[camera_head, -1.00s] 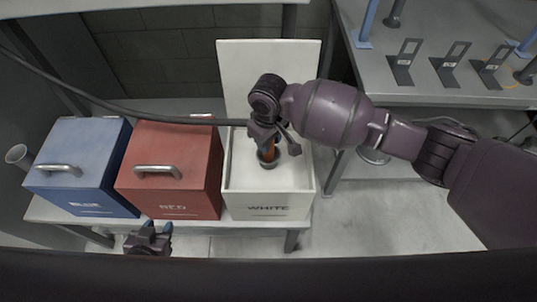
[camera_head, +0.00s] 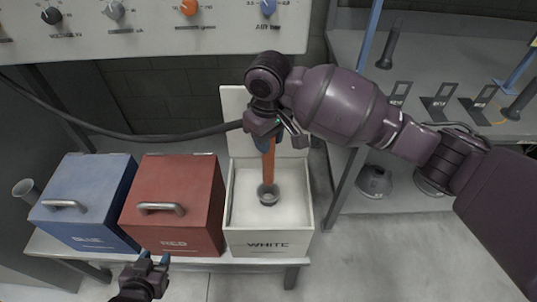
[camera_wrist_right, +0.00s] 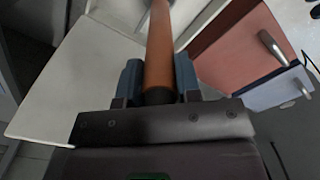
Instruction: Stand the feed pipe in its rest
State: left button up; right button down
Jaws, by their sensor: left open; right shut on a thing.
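My right gripper (camera_head: 266,140) is shut on the orange feed pipe (camera_head: 268,165), above the open white box (camera_head: 268,241). The pipe looks near upright in the head view. Its lower end meets a dark round collar (camera_head: 268,194) inside the box; I cannot tell whether it sits in the collar or just above it. In the right wrist view, the pipe (camera_wrist_right: 159,50) runs between the blue finger pads of the right gripper (camera_wrist_right: 159,85). My left gripper (camera_head: 155,260) is open and empty, in front of the red box.
A closed red box (camera_head: 172,207) and a closed blue box (camera_head: 84,203) stand left of the white box. A black hose (camera_head: 130,134) runs in from the left to my right gripper. A grey cup (camera_head: 26,190) is at far left. A bench (camera_head: 450,75) with stands is at right.

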notch_tip(320, 180, up, 4)
jog(key=shift+r, duration=0.1)
jog(key=shift+r+p, duration=0.35)
jog(key=shift+p, duration=0.2)
jog(key=shift+r+p, duration=0.65)
jog(key=shift+p, duration=0.35)
jog(key=shift+f, duration=0.1)
